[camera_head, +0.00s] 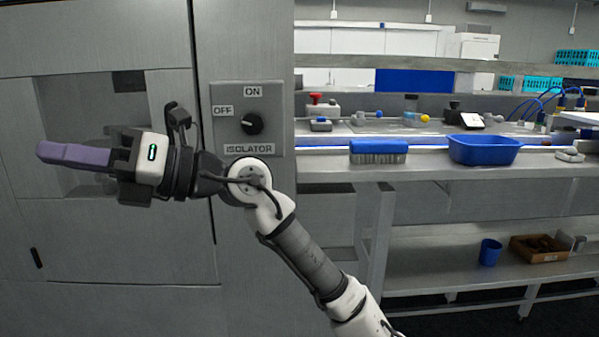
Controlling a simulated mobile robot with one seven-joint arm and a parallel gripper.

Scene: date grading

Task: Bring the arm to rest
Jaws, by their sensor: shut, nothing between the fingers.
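My gripper (48,153) is at the left of the head view, with its purple fingers pointing left. The fingers are together and hold nothing I can see. My arm comes up from the lower right, bends at the wrist and holds the gripper level in front of the grey cabinet (110,245). Whether the gripper touches the cabinet cannot be told.
An isolator panel (220,140) with a black knob (252,123) is just right of my wrist. On the steel bench (340,172) at right are a blue brush (378,147) and a blue tub (484,150). A blue cup (490,252) and brown box (539,256) stand on its lower shelf.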

